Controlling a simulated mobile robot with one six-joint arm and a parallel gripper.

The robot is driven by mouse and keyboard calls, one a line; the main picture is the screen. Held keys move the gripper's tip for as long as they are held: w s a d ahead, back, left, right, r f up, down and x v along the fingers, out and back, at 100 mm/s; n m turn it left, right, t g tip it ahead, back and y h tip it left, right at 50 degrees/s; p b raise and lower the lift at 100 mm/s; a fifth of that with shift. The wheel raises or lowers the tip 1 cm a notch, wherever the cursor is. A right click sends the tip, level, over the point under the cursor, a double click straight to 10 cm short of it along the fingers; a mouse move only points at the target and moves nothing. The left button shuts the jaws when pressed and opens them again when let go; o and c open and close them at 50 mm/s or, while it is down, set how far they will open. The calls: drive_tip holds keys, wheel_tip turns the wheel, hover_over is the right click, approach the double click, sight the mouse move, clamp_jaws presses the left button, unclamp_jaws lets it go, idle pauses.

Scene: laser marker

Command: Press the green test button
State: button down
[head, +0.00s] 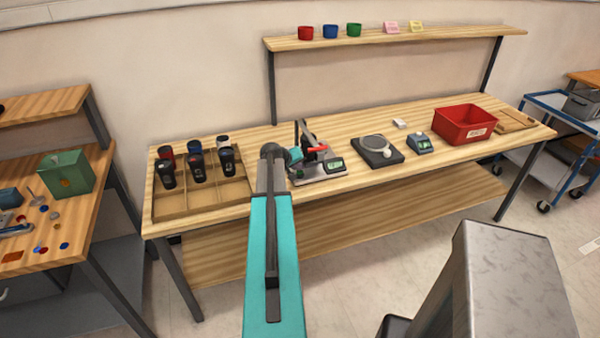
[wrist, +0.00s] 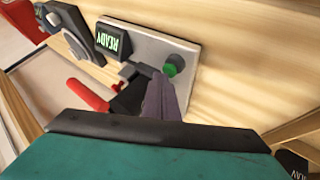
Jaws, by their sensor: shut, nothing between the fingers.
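The green test button (wrist: 174,65) is a round knob on the light grey base plate (wrist: 150,45) of the laser marker in the wrist view. A small display (wrist: 113,40) reading READY sits on the same plate. My gripper (wrist: 160,82) is shut and empty, its dark fingertips close to the button's near side; I cannot tell whether they touch it. In the head view the laser marker (head: 318,162) stands on the bench right of my arm's end, with a red lever (head: 317,149). My fingertips and the button are not clear there.
A divided wooden tray (head: 215,190) with several dark cups stands left of my arm. Right of the marker are a scale (head: 378,151), a small device (head: 419,143) and a red bin (head: 464,125). A shelf (head: 400,36) with small cups runs above the bench (head: 360,185).

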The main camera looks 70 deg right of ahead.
drive_tip(key=shift+f, duration=0.2)
drive_tip(key=shift+r, duration=0.1)
idle(0.5)
drive_tip(key=shift+r, duration=0.85)
drive_tip(key=shift+r, duration=0.1)
drive_tip(key=shift+r+p, duration=1.05)
drive_tip(key=shift+r, duration=1.35)
